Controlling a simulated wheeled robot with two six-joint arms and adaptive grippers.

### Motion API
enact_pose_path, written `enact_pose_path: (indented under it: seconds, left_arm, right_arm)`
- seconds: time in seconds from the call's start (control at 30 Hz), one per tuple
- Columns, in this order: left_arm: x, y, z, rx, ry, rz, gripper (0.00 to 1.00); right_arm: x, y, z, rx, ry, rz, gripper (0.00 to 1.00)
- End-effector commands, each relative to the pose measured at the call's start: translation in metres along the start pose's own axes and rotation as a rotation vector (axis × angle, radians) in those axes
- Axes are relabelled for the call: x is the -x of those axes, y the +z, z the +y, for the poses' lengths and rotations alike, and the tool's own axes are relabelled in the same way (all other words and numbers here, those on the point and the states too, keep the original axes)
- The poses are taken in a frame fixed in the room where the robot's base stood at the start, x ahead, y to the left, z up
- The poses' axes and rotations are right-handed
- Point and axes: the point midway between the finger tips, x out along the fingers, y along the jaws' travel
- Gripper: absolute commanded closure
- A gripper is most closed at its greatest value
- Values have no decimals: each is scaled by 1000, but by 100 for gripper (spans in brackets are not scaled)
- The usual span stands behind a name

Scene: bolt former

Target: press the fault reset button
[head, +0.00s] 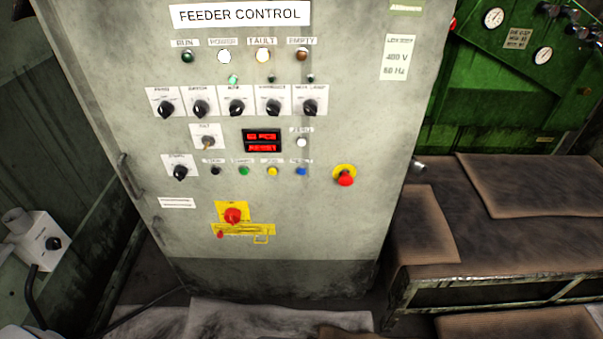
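The grey feeder control cabinet (345,225) stands upright in the middle of the head view. A blue button (301,171) is at the right end of the lower button row; its small label is too blurred to read surely. Left of it are a yellow button (272,171), a green button (243,171) and a black button (215,171). A white button (301,142) sits above the blue one, its label also unclear. Neither of my grippers shows.
A red mushroom button (345,179) on a yellow ring is right of the button row. A red rotary switch (232,215) on a yellow plate is below. Black selector knobs (237,107) line the upper panel. Green machinery (500,95) and a brown-topped bench (450,220) stand right.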

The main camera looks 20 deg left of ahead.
Motion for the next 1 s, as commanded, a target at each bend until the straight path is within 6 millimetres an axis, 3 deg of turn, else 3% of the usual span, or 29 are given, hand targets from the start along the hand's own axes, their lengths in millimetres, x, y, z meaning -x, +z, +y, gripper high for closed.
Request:
enact_pose_path:
  seconds: [0.03, 0.37, 1.0]
  left_arm:
    - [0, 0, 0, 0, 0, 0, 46]
    - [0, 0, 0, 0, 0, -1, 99]
    - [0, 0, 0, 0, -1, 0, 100]
  right_arm:
    - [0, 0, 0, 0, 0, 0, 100]
    - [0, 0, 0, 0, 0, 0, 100]
    - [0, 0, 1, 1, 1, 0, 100]
